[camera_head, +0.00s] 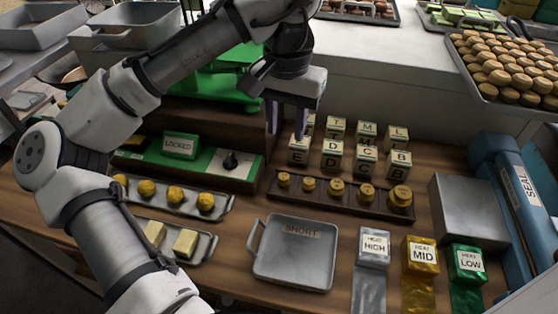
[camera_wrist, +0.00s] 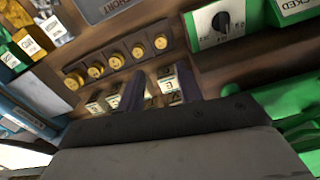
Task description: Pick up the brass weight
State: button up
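Several brass weights sit in a row in a dark wooden rack (camera_head: 325,204), growing from a small weight (camera_head: 283,180) at the left to a large weight (camera_head: 400,199) at the right. In the wrist view the row runs from the small weight (camera_wrist: 160,42) to the large weight (camera_wrist: 74,81). My gripper (camera_head: 287,122) is open and appears empty, with its dark fingers pointing down near the lettered blocks, behind the left end of the rack. In the wrist view the fingers (camera_wrist: 158,90) stand apart, with a lettered block (camera_wrist: 169,86) visible between them.
Lettered blocks (camera_head: 332,152) stand just behind the rack. A green box marked LOCKED with a black knob (camera_head: 231,162) is to the left. A grey tray marked SHORT (camera_head: 294,255) lies in front.

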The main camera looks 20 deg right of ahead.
send_over(284, 176)
jog(key=f, duration=0.7)
jog(key=shift+s+f+p, duration=0.1)
jog(key=shift+s+p, duration=0.1)
jog(key=shift+p, duration=0.1)
jog(key=shift+w+f+p, duration=0.15)
jog(key=shift+f+p, duration=0.6)
jog(key=shift+f, duration=2.1)
grip_shut()
jog(key=shift+r, duration=0.1)
notch_tip(284, 176, up, 20)
jog(key=b, duration=0.1)
jog(key=shift+b, duration=0.4)
